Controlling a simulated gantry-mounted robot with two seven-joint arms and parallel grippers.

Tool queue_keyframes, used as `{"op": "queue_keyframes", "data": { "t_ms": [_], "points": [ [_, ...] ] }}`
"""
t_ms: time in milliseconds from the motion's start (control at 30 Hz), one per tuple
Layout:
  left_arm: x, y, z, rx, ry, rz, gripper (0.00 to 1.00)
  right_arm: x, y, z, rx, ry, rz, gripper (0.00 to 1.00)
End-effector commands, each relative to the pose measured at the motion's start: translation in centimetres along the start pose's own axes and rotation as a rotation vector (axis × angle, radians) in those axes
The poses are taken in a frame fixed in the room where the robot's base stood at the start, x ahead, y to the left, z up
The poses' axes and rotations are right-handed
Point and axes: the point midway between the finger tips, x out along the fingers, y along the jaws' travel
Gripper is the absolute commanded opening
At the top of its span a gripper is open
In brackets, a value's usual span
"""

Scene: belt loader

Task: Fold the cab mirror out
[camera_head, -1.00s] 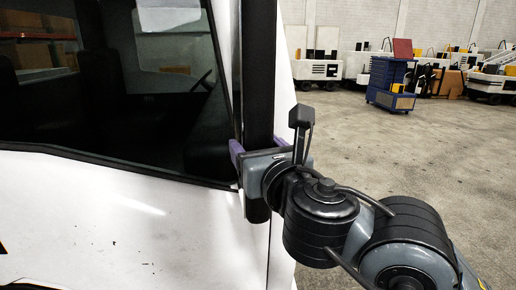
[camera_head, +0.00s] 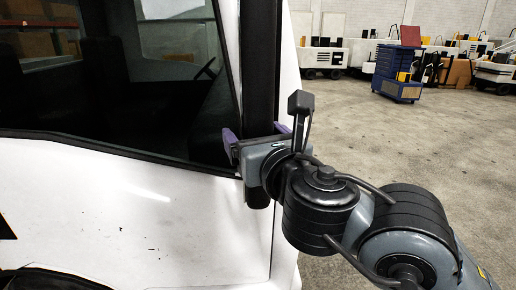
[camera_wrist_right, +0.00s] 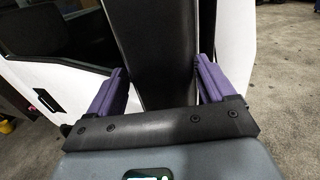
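The cab mirror (camera_head: 260,70) is a long, dark upright panel beside the cab's side window, its lower end against the white door. It also shows in the right wrist view (camera_wrist_right: 158,55), running up and away between the fingers. My right gripper (camera_head: 256,133) is at the mirror's lower part, with its purple fingers on either side. In the wrist view the right gripper (camera_wrist_right: 165,85) is open, with a gap between the left finger and the panel; the right finger is close to the panel's edge, and contact is unclear. My left gripper is not in view.
The white cab door (camera_head: 130,220) and dark window (camera_head: 160,90) fill the left side. A blue tool cart (camera_head: 398,75) and white vehicles stand far back. The grey floor (camera_head: 420,140) on the right is clear.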

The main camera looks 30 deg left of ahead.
Motion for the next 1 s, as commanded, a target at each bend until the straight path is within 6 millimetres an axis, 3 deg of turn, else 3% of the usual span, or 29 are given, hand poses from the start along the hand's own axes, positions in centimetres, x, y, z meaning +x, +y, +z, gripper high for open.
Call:
{"op": "queue_keyframes", "data": {
  "t_ms": [1000],
  "points": [
    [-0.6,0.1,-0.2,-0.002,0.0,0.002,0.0,-6.8,2.0,0.2,-0.001,-0.003,0.004,0.79]
  ]
}}
